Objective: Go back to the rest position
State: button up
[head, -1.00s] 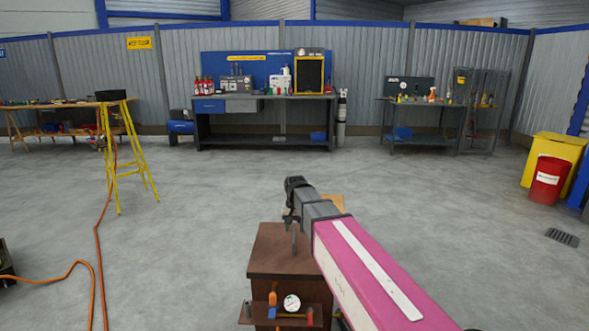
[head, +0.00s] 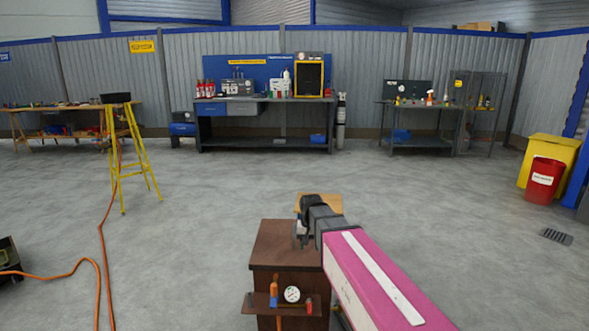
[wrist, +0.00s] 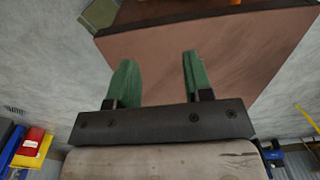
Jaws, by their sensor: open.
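My gripper (wrist: 156,80) shows in the wrist view with its two green fingers apart and nothing between them. In the head view my pink arm reaches forward from the lower right, and the gripper end (head: 302,236) is beside and above the brown cabinet (head: 288,245). The brown cabinet also fills the upper middle of the wrist view (wrist: 225,50), beyond the fingers. The fingertips are small and dark in the head view.
A shelf (head: 258,303) on the cabinet's front holds a gauge (head: 292,294) and small tools. A yellow stepladder (head: 133,155) and orange hose (head: 101,250) are at left. A red bin (head: 543,180) is at right. Workbenches (head: 265,140) line the back. Open floor lies between.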

jog(key=s+d+f, duration=0.4)
jog(key=s+d, duration=0.2)
jog(key=s, duration=0.1)
jog(key=s+d+f, duration=0.4)
jog(key=s+d, duration=0.3)
jog(key=shift+s+d+f, duration=0.15)
jog(key=shift+s+f, duration=0.1)
jog(key=shift+f, duration=0.1)
